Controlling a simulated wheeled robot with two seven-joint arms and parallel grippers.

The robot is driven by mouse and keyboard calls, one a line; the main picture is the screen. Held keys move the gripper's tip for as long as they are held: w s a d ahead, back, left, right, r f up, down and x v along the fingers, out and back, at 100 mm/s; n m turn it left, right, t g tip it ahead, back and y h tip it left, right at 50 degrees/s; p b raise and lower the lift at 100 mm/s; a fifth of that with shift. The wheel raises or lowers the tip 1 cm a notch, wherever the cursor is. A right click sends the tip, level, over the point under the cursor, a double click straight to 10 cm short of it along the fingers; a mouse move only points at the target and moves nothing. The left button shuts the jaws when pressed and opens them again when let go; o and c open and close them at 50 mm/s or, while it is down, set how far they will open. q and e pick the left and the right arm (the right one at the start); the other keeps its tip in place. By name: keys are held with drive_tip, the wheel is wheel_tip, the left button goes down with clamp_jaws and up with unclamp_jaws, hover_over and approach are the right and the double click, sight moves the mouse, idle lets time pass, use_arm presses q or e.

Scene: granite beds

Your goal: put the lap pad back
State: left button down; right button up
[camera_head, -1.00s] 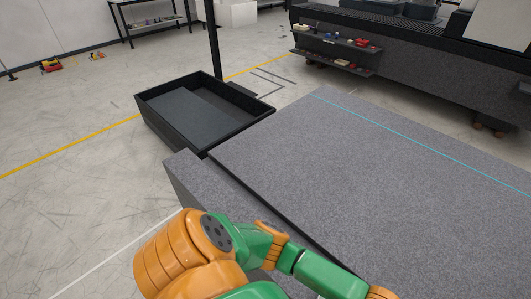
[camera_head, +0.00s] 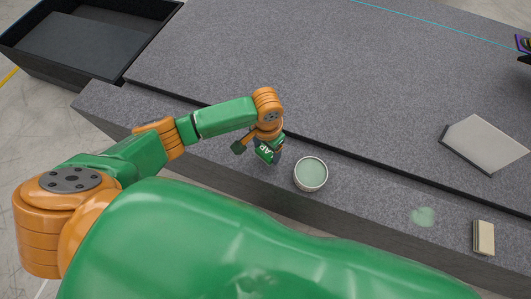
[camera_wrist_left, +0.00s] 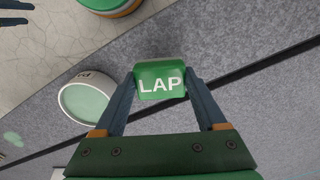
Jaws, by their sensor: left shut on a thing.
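The lap pad (camera_wrist_left: 161,80) is a small green block with white LAP lettering. My left gripper (camera_wrist_left: 163,84) is shut on it, with one finger at each side. In the head view the lap pad (camera_head: 265,152) hangs over the near granite ledge, just left of a round tub (camera_head: 310,174) of pale green paste, apart from it. The gripper's fingers are mostly hidden there by the wrist. My right gripper (camera_wrist_left: 14,13) shows only as two dark fingertips at the upper left of the left wrist view, spread with nothing between them.
A pale green smear (camera_head: 423,216) and a tan-and-dark block (camera_head: 484,238) are on the ledge at right. A light grey plate (camera_head: 484,144) lies on the large granite bed (camera_head: 330,70). A black open tray (camera_head: 150,50) stands upper left. A partly cut-off purple-and-dark object (camera_head: 523,43) shows at the right edge.

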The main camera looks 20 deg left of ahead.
sight(266, 150)
use_arm(q)
drive_tip(key=shift+w+a+f+b, duration=0.15)
drive_tip(key=shift+f+b, duration=0.15)
drive_tip(key=shift+f, duration=1.45)
drive_tip(key=shift+f, duration=0.1)
unclamp_jaws()
wheel_tip(266, 150, up, 12)
drive_tip(key=shift+r+p, duration=0.1)
drive_tip(key=shift+p, duration=1.15)
